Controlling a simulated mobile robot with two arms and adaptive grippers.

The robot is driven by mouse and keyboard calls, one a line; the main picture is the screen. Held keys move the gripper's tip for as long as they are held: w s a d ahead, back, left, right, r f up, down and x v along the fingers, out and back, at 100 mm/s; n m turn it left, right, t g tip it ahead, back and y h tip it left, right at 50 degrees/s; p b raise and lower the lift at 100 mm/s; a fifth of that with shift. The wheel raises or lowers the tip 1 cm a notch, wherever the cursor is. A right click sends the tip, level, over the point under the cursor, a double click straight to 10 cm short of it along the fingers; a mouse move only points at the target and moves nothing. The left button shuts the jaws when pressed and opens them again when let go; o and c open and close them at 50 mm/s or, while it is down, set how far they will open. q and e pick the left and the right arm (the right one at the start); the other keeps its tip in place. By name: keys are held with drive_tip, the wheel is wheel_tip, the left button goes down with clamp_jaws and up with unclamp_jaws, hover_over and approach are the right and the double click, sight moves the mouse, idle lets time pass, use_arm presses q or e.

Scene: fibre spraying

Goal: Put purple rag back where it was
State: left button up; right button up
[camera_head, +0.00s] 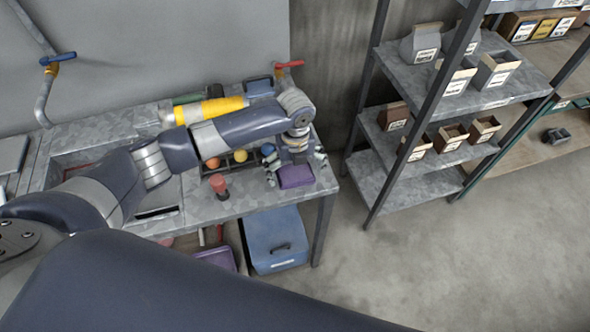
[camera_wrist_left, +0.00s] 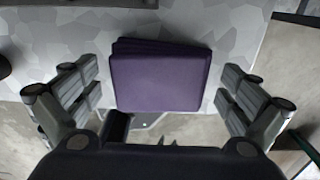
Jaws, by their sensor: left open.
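The purple rag (camera_head: 296,176) lies folded in a flat stack on the grey metal bench (camera_head: 237,204), close to its right front corner. In the left wrist view the purple rag (camera_wrist_left: 157,80) sits between the spread fingers, near the bench edge. My left gripper (camera_head: 296,168) is open above the rag, with a finger on either side; it also shows in the left wrist view (camera_wrist_left: 152,97). I see no gap closed on the rag. My right gripper is not in view.
A red-topped object (camera_head: 218,185) and a compartment tray with balls (camera_head: 240,156) stand left of the rag. A blue bin (camera_head: 275,240) is below the bench. Metal shelves (camera_head: 415,178) with boxes stand to the right, across clear floor (camera_head: 440,260).

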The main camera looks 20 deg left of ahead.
sight(296, 171)
use_arm(q)
drive_tip(key=shift+r, duration=0.25)
wheel_tip(296, 171, up, 12)
drive_tip(key=b, duration=0.2)
drive_tip(key=shift+f, duration=0.1)
idle(0.3)
